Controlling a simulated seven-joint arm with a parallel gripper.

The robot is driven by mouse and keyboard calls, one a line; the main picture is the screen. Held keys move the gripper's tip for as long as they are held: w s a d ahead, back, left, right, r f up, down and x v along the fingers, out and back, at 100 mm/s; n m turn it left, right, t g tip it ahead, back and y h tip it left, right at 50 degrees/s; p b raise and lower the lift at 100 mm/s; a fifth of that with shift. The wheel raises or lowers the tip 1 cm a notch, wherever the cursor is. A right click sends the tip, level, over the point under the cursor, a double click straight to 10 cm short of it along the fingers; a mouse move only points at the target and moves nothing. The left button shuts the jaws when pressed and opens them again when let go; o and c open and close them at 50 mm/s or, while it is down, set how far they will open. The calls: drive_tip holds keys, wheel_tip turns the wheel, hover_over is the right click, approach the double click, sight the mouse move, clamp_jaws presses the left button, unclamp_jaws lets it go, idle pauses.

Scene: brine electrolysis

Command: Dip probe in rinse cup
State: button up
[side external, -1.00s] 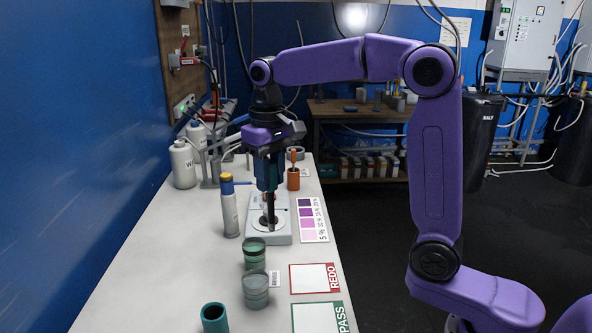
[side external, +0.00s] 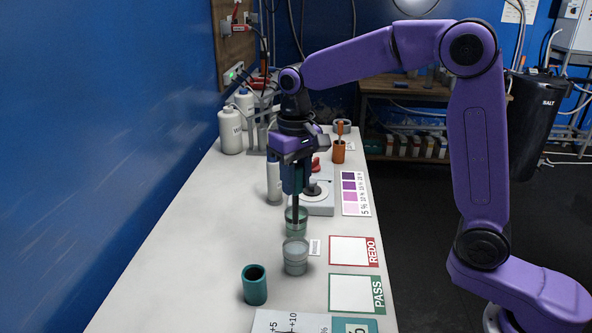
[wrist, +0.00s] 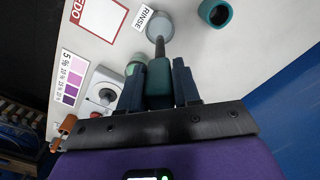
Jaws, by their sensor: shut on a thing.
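My gripper (side external: 293,180) is shut on the probe, which has a teal handle and a dark shaft pointing down. In the wrist view the teal handle (wrist: 159,82) sits between the fingers. The rinse cup (side external: 296,260) is a clear greyish cup beside a small label; in the wrist view the cup (wrist: 159,24) is next to the word RINSE. There the dark shaft (wrist: 160,47) points at the cup's near rim. In the side view the shaft overlaps the greenish cup (side external: 290,226) just behind the rinse cup. Whether the tip is inside or above either cup I cannot tell.
A teal empty holder (side external: 255,287) stands in front. REDO (side external: 350,250) and PASS (side external: 352,292) mats lie to the right. A grey device (side external: 321,205), a white bottle (side external: 274,183) and an orange cup (side external: 338,152) stand behind. The table's left middle is clear.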

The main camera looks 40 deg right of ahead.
sight(296, 230)
drive_tip(key=shift+f, duration=5.45)
drive_tip(key=shift+r, duration=5.5)
